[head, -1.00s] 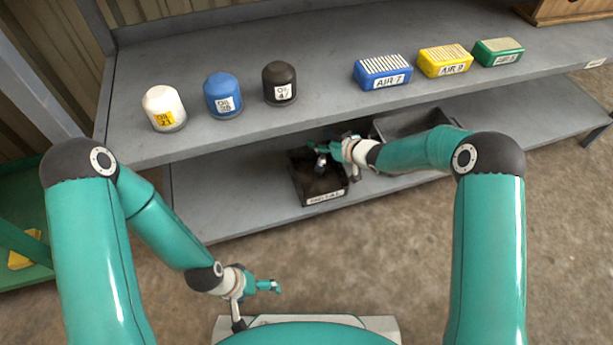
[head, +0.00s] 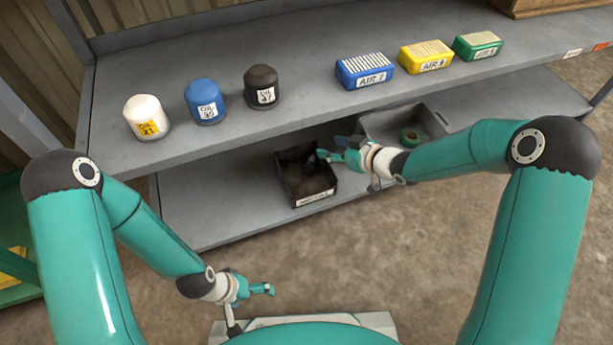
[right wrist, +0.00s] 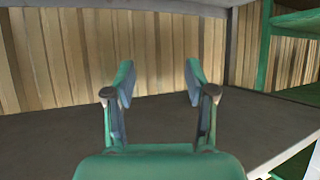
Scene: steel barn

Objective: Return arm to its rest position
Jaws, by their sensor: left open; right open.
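My right gripper (head: 330,156) is at the right edge of the black bin (head: 316,197) on the lower shelf, in front of the shelf unit. In the right wrist view its two fingers (right wrist: 158,88) are spread apart with nothing between them. My left gripper (head: 262,290) hangs low over the floor at the front left, away from the shelves. It is open, and nothing shows in it. The dark inside of the black bin is partly visible; I cannot make out its contents.
The upper shelf (head: 220,140) holds white, blue and black oil filters at left and blue, yellow and green air filters at right. The concrete floor in front is clear.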

